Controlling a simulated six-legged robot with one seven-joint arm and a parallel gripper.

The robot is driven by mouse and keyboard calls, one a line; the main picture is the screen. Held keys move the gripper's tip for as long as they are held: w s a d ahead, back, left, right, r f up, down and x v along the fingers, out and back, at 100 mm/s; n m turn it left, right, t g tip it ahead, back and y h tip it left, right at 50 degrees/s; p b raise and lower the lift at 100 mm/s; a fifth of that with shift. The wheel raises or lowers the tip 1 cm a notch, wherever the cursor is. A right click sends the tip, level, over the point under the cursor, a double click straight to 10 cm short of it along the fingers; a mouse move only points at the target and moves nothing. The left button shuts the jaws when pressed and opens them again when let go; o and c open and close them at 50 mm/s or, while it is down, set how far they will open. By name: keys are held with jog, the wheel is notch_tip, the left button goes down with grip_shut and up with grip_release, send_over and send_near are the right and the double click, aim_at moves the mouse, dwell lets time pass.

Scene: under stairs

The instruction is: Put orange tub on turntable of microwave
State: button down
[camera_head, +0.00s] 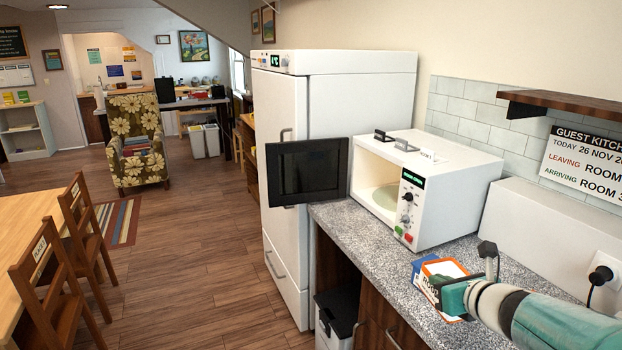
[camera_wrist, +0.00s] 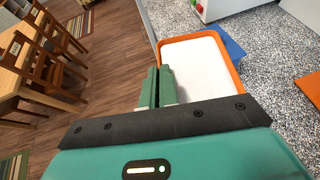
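The orange tub (camera_head: 440,268) has a white top or inside and a lettered side, and is at the front edge of the counter. In the wrist view the tub (camera_wrist: 236,77) lies just beyond my fingers. My gripper (camera_head: 460,292) is at its near side; in the wrist view my gripper (camera_wrist: 159,86) has its fingers close together at the tub's left wall, seemingly pinching it. I cannot tell whether the tub touches the counter. The white microwave (camera_head: 452,198) stands farther back with its dark door (camera_head: 307,171) swung open to the left. Its pale turntable (camera_head: 387,197) shows inside, with nothing seen on it.
A blue item (camera_head: 421,266) lies beside the tub on the speckled counter (camera_head: 345,222). A tall white fridge (camera_head: 350,110) stands behind the open door. A wall shelf (camera_head: 560,102), a white box (camera_head: 530,225) and a plug (camera_head: 601,275) are at right. Chairs stand left.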

jog(key=w+a+f+y, duration=0.1)
jog(key=w+a+f, duration=0.3)
jog(key=a+f, duration=0.3)
jog(key=w+a+f+n, duration=0.1)
jog(key=w+a+f, duration=0.3)
jog(key=a+f, duration=0.3)
jog(key=shift+w+a+n+y, duration=0.2)
jog(key=shift+a+n+y, duration=0.15)
jog(key=shift+a, duration=0.2)
